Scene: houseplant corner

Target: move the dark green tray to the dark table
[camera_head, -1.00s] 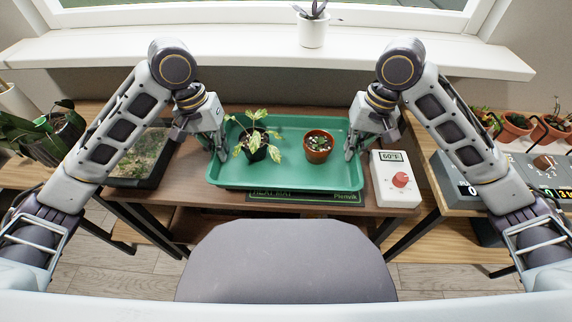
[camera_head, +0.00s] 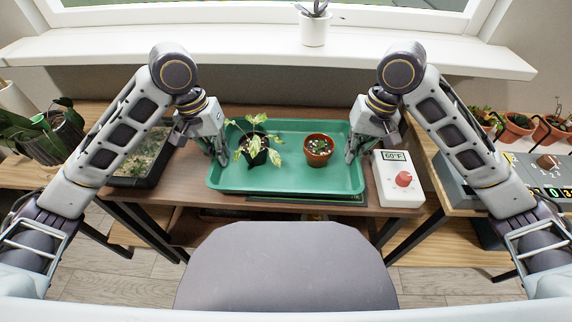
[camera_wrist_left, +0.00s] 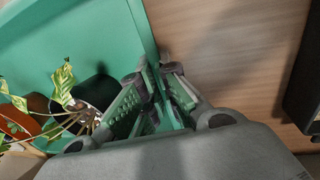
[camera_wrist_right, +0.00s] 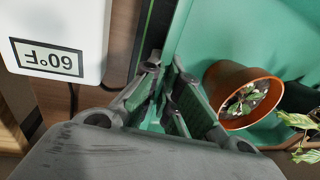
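The green tray (camera_head: 290,182) is over the brown table (camera_head: 186,182) in the head view, carrying a leafy plant in a black pot (camera_head: 254,155) and a small plant in a terracotta pot (camera_head: 318,150). My left gripper (camera_head: 222,158) is shut on the tray's left wall; its fingers straddle the wall in the left wrist view (camera_wrist_left: 155,80). My right gripper (camera_head: 350,155) is shut on the right wall, also straddled in the right wrist view (camera_wrist_right: 168,80). The tray looks level and slightly raised; its underside is hidden.
A white 60°F thermostat box (camera_head: 398,180) stands close to the tray's right side. A dark seedling tray (camera_head: 140,160) is at left. A grey chair (camera_head: 286,265) is in front. Lighter tables flank the brown one, with potted plants (camera_head: 515,125) at right.

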